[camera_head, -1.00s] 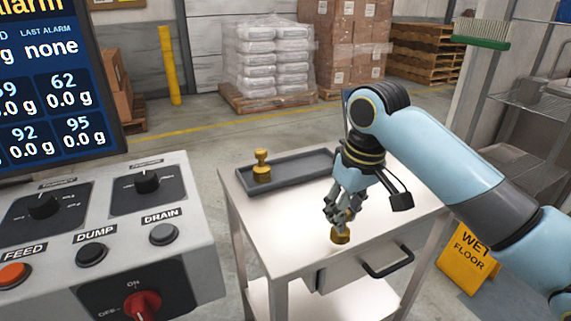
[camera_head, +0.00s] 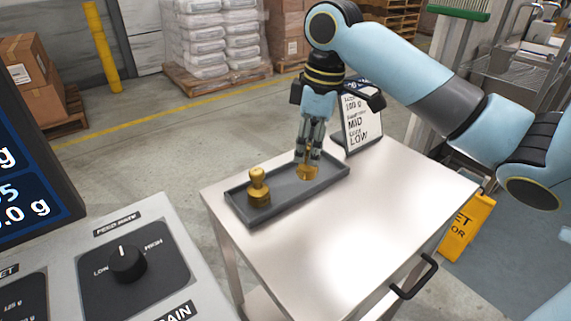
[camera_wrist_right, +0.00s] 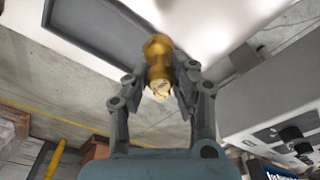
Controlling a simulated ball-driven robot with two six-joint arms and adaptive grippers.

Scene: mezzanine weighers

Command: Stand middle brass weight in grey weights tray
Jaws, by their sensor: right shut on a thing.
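My right gripper (camera_head: 308,155) is shut on a brass weight (camera_head: 306,173), gripping its upper part, with the wide base facing down. The weight looks upright over the right part of the grey weights tray (camera_head: 291,193); I cannot tell whether its base touches the tray floor. In the right wrist view, this weight (camera_wrist_right: 158,65) sits between the fingers, and part of the tray (camera_wrist_right: 95,22) shows beyond. Another brass weight (camera_head: 259,187) stands upright at the tray's left end, apart from the held one. My left gripper is not in view.
The tray lies on a pale metal table (camera_head: 345,225), whose front part is clear. A small sign (camera_head: 362,122) stands behind the tray's right end. A control panel (camera_head: 130,265) with knobs is at the lower left. A black handle (camera_head: 415,278) juts from the table front.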

